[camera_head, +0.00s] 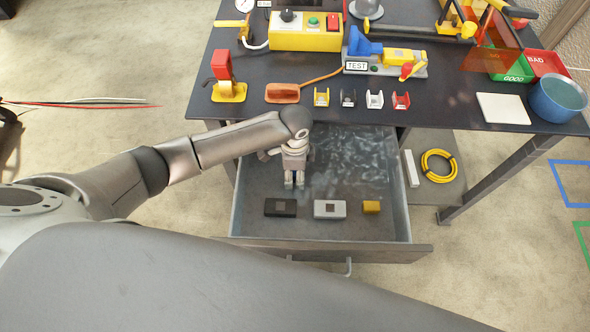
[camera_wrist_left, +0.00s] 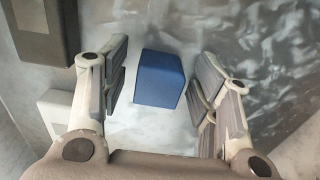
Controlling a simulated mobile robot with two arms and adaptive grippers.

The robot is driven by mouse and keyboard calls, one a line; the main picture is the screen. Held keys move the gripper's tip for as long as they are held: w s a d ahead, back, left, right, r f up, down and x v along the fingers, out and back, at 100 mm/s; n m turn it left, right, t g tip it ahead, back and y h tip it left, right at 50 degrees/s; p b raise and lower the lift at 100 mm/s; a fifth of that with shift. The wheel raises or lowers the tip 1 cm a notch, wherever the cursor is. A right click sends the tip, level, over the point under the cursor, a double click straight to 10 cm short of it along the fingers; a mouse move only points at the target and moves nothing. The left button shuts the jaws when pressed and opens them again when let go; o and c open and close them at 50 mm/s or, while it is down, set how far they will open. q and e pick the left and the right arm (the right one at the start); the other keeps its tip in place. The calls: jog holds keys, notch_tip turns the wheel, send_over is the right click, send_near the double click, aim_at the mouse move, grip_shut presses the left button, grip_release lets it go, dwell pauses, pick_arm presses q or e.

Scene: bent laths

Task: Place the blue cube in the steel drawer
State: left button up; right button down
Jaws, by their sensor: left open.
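The steel drawer (camera_head: 375,222) is pulled out below the table. My left gripper (camera_head: 294,186) reaches down into it, towards the left of its middle. The blue cube (camera_wrist_left: 160,79) shows in the left wrist view, on the drawer's grey metal floor (camera_wrist_left: 222,30). It lies between the two spread fingertips of my left gripper (camera_wrist_left: 157,88), with a gap on each side. The gripper is open and empty. In the head view the cube is not visible. My right gripper is not in view.
The table (camera_head: 440,116) overhangs the drawer's back. A yellow cable coil (camera_head: 439,166) lies on a shelf to the right.

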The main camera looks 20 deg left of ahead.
pick_arm(q)
notch_tip(320, 180, up, 12)
dwell(0.5)
jog(key=shift+r, duration=0.1)
